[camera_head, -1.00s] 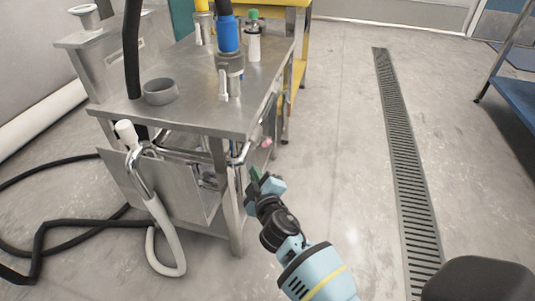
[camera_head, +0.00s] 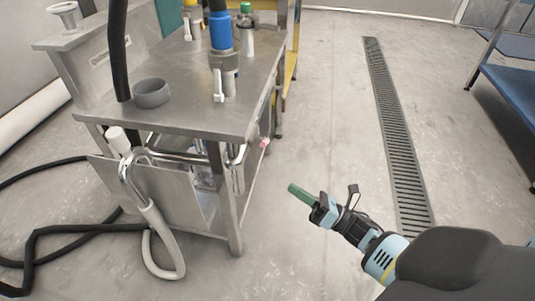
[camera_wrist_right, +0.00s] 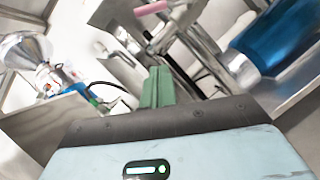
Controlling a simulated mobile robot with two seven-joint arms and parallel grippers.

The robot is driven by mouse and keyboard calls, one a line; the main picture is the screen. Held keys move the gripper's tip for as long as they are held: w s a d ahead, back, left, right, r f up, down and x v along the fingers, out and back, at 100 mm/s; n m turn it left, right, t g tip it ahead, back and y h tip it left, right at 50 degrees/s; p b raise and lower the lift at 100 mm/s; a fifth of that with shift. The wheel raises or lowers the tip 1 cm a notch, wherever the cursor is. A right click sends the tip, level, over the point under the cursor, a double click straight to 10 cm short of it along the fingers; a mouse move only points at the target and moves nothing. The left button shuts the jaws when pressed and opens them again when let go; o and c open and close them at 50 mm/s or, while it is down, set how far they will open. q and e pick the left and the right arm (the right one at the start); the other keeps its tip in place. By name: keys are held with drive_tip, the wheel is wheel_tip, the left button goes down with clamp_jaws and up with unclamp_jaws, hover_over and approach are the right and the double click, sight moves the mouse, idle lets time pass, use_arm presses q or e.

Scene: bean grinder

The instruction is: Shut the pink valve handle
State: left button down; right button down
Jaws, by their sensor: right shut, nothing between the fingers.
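The pink valve handle (camera_head: 264,143) is small and sits at the right side of the steel table, below its top. In the right wrist view a pink bar (camera_wrist_right: 151,8), which looks like the same handle, shows at the top edge. My right gripper (camera_head: 291,187) has green fingers and is shut and empty. It hangs over the floor, to the right of the table and apart from the handle. In the right wrist view its green fingers (camera_wrist_right: 157,72) are together, below the pink bar in the picture. My left gripper is not in view.
The steel table (camera_head: 190,100) carries a grey ring (camera_head: 152,93) and a blue-collared hose fitting (camera_head: 220,32). A chrome pipe and white hose (camera_head: 165,240) hang at its front. Black hoses (camera_head: 60,228) lie on the floor. Open floor lies right, with a drain grate (camera_head: 395,140).

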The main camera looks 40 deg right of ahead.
sight(265, 143)
drive_tip(key=w+a+r+b, duration=0.1)
drive_tip(key=w+a+r, duration=0.1)
drive_tip(key=w+r, duration=0.5)
drive_tip(key=shift+w+b, duration=0.35)
drive_tip(key=shift+w, duration=0.5)
drive_tip(key=shift+r, duration=0.1)
drive_tip(key=shift+r+m+p, duration=0.3)
drive_tip(key=shift+m+p, duration=0.1)
drive_tip(key=shift+p, duration=0.2)
